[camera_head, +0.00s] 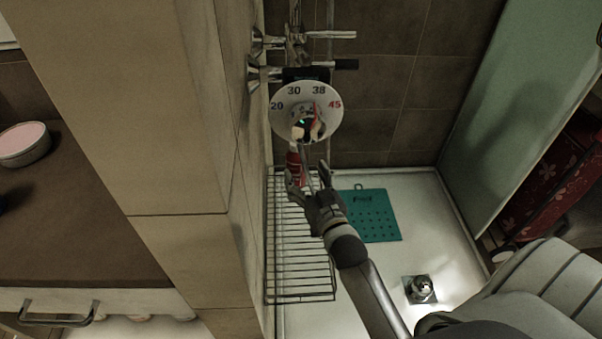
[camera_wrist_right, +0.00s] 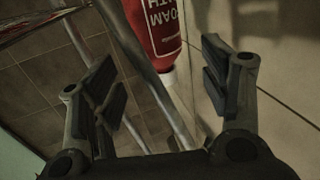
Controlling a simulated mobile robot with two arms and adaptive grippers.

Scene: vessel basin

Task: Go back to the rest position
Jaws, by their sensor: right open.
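My right gripper (camera_head: 312,184) is in the middle of the head view, in front of the wire rack in the shower. In the right wrist view my right gripper (camera_wrist_right: 165,85) shows its two fingers spread wide, with nothing held between them. A red bottle (camera_head: 294,166) with white lettering is just beyond the fingers, beside the tiled wall. The red bottle (camera_wrist_right: 157,28) also shows at the top of the right wrist view, with a pale lower end and apart from the fingers. My left gripper is not in view.
A round white dial (camera_head: 283,114) with temperature numbers and metal taps (camera_head: 265,72) are above the wire rack (camera_head: 300,298). A teal mat (camera_head: 372,222) lies on the white shower floor. A brown counter with a bowl (camera_head: 24,145) is left of the tiled pillar (camera_head: 150,120).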

